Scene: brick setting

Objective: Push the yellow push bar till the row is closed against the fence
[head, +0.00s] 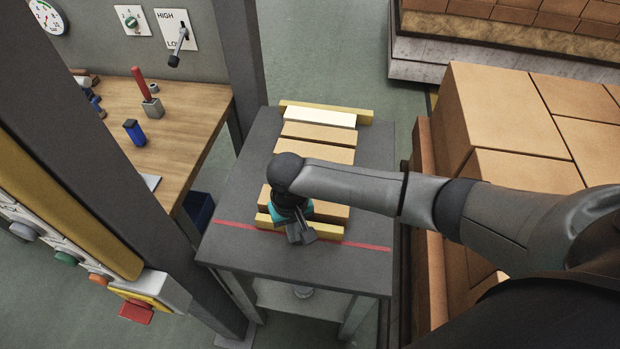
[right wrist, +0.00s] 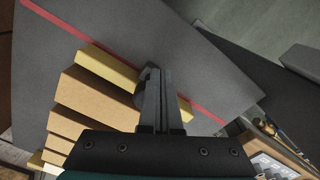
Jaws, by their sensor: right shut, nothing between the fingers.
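The yellow push bar (head: 329,230) lies across the near end of a row of bricks on a dark table (head: 240,205), just behind a red line. It also shows in the right wrist view (right wrist: 105,67), with a tan brick (right wrist: 95,97) close behind it. The fence (head: 364,116) is a yellow strip at the table's far end, with a pale cream brick (head: 315,117) beside it. Tan bricks (head: 320,134) follow, with dark gaps between some. My right gripper (head: 301,236) is shut and empty, fingers pointing down at the bar's near side; contact is unclear. My arm hides part of the row.
A wooden workbench (head: 185,115) with small tools stands left, behind a dark post. A large stack of tan blocks (head: 510,110) stands close on the right, beneath my right arm. The table is bare on both sides of the row.

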